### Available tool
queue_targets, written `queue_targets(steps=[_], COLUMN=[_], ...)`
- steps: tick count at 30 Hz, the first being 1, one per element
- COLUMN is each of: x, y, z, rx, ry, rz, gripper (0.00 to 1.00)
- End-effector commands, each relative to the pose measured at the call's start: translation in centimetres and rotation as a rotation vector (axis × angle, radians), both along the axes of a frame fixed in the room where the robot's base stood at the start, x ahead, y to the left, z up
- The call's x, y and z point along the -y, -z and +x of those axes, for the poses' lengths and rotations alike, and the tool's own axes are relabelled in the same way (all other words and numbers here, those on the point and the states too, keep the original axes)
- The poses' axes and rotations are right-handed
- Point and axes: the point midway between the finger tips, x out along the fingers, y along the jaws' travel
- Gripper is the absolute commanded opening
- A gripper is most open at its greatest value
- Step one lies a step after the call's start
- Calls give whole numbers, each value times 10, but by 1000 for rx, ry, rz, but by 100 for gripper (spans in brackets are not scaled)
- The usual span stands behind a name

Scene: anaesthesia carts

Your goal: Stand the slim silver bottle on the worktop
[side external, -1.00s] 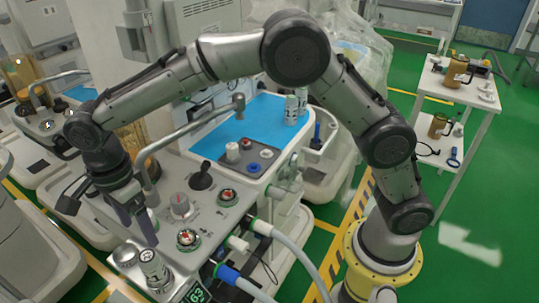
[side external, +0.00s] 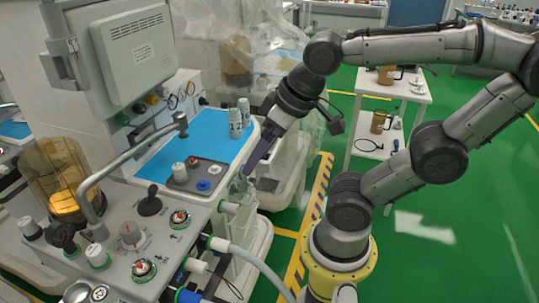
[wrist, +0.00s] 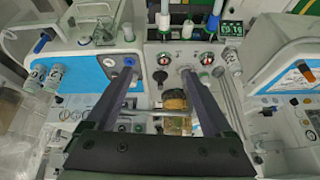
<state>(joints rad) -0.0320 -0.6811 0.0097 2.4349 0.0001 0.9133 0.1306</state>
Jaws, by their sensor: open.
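Two silver cylinders with printed markings stand upright at the far right corner of the blue worktop (side external: 203,133): a left one (side external: 235,123) and a right one (side external: 244,111). Two similar silver cylinders, a left one (side external: 77,293) and a right one (side external: 100,294), stand on the console's front edge, cut off by the frame. I cannot tell which is the slim silver bottle. My gripper (side external: 249,172) is open and points down at the worktop's right edge, nearer the camera than the blue-worktop pair. In the wrist view my gripper (wrist: 158,73) has nothing between its fingers.
A grey tray (side external: 214,172) with knobs lies on the blue worktop. A curved metal pipe (side external: 135,150) arches above the console. A clear-covered amber canister (side external: 60,175) stands left. A white trolley (side external: 400,108) stands back right. The blue surface's middle is bare.

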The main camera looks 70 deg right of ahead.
Motion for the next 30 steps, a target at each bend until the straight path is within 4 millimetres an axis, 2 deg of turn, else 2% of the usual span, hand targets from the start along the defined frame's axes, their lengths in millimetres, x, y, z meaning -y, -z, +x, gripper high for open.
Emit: queue_targets(steps=[2,3,6,20,23,26,30], x=[4,5,6,6,6,5,2], y=[5,7,10,7,-4,-28,-54], z=[-11,-13,-17,-12,6,36,86], rx=[20,25,29,52,144,305,507], ry=[-44,-61,-82,-84,-81,-74,-77], rz=[-33,-46,-60,-61,-64,-68,-67], gripper=[86,91,91,91,91,91,91])
